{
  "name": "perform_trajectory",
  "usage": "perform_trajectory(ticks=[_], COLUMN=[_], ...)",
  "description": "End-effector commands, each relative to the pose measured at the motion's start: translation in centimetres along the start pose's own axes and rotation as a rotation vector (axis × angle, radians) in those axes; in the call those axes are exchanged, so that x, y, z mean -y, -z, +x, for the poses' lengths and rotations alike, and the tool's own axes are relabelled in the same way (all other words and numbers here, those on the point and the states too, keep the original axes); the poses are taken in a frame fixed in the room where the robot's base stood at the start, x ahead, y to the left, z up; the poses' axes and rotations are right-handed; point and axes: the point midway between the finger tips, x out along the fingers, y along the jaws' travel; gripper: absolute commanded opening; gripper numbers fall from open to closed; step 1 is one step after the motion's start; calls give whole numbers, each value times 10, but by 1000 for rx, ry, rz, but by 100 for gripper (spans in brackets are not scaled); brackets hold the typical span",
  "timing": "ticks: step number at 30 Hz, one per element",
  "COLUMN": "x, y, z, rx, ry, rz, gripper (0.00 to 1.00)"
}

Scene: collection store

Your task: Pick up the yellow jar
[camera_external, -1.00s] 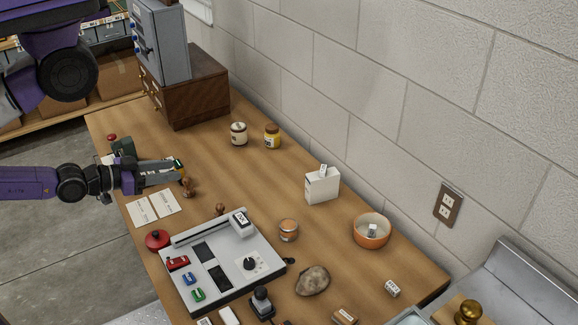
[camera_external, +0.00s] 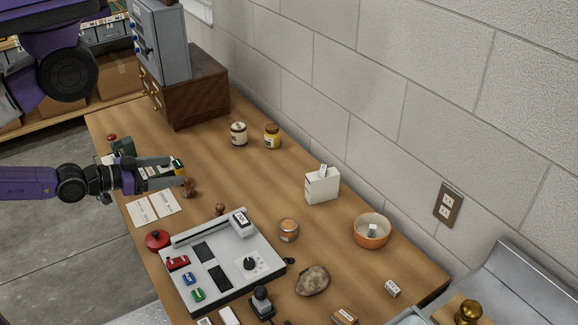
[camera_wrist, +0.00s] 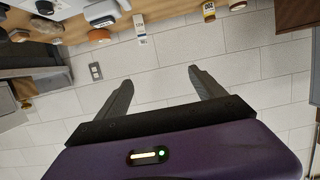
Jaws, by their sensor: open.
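The yellow jar (camera_external: 272,137) stands upright near the back of the wooden table, close to the wall, with a white label. It also shows near the top of the wrist view (camera_wrist: 209,10), right of centre. My gripper (camera_external: 178,171) is over the left edge of the table, low and well to the left of the jar, with nothing between its fingers. In the wrist view my gripper (camera_wrist: 163,88) has its fingers wide apart with the block wall beyond.
A cream jar (camera_external: 239,134) stands just left of the yellow jar. A wooden cabinet (camera_external: 188,92) is behind them. A white box (camera_external: 322,186), an orange bowl (camera_external: 371,231) and a grey panel (camera_external: 222,262) lie nearer. Bare table separates my gripper from the jars.

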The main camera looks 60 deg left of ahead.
Motion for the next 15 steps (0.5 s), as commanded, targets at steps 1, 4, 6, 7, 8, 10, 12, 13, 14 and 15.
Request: perform_trajectory(ticks=[1,4,6,7,8,10,12,13,14,15], x=[1,5,10,12,15,23,32,36,41,47], y=[0,8,14,16,16,15,11,10,8,5], z=[2,17,33,42,50,73,96,106,117,131], rx=[-7,-56,-103,-125,-145,-186,-213,-222,-230,-239], ry=[8,27,47,57,67,93,119,129,140,154], rz=[-2,-6,-9,-11,-12,-16,-19,-20,-21,-22], gripper=[79,79,79,79,79,79,79,79,79,79])
